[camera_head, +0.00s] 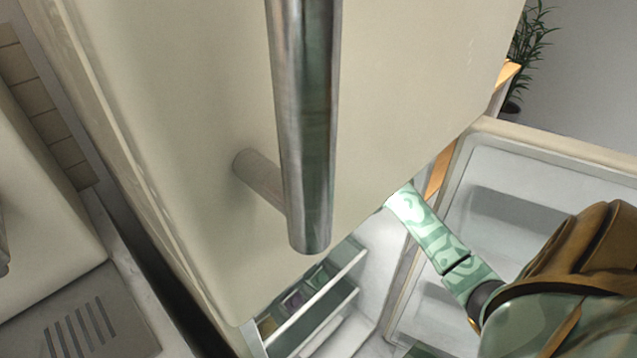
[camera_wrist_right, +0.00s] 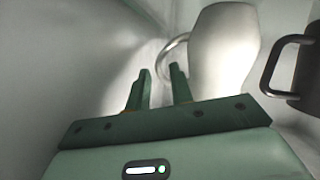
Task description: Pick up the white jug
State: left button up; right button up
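The white jug (camera_wrist_right: 223,48) stands upright in the right wrist view, ahead and to the right of my right gripper (camera_wrist_right: 161,73). Its curved handle is on the left side of its body, just beyond the fingertips. The lower part of the jug is partly hidden by my gripper. In the head view my right arm reaches into the open lower part of the fridge, and the gripper and the jug are hidden there. My left gripper is in neither view.
A darker container with a metal handle (camera_wrist_right: 284,66) stands right of the jug. In the head view the fridge's upper door (camera_head: 400,70) with its long metal handle (camera_head: 308,130) blocks much of the view.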

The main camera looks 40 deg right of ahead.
jog(key=shift+w+d+f+b, duration=0.1)
jog(key=shift+w+f+b, duration=0.2)
jog(key=shift+w+f, duration=0.15)
jog(key=shift+w+r, duration=0.1)
jog(key=shift+r, duration=0.15)
jog(key=shift+c, duration=0.3)
grip_shut()
jog(key=shift+r, duration=0.1)
